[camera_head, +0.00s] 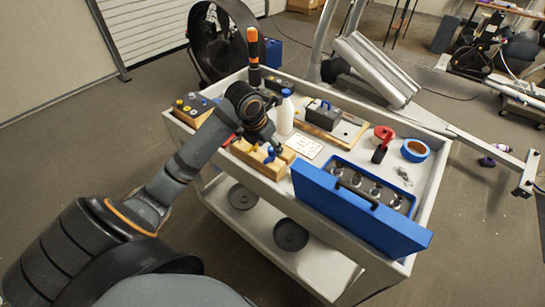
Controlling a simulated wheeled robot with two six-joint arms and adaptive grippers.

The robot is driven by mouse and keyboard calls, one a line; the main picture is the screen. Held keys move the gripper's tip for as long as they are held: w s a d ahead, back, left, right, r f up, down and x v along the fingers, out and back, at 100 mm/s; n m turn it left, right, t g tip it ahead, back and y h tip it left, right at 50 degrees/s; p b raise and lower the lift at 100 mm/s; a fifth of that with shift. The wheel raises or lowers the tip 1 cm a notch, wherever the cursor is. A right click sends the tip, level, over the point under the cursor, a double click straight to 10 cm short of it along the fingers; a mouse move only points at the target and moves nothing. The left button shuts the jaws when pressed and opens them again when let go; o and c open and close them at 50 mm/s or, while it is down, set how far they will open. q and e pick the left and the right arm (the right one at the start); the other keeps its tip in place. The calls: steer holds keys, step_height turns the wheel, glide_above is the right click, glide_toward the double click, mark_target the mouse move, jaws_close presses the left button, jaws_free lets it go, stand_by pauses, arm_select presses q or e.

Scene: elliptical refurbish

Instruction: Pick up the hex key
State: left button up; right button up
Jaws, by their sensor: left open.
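I cannot clearly make out a hex key; any small tool around the wooden block is too small or hidden behind my gripper. The light wooden block (246,155) sits at the near edge of the cart top, left of the blue case, with small blue parts on it. My left gripper (271,147) is open and points down over this block, close to its blue parts. I cannot tell whether it touches them. A small red item shows at the block's left, partly hidden by my arm. My right gripper is not in view.
A tilted frame stands behind.

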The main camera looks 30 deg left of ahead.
mark_target(271, 149)
arm_select(q)
steer(key=x, duration=0.4)
steer(key=shift+w+d+f, duration=0.1)
steer(key=shift+w+f, duration=0.05)
steer(key=shift+f, duration=0.15)
steer(key=shift+c, duration=1.1)
jaws_close()
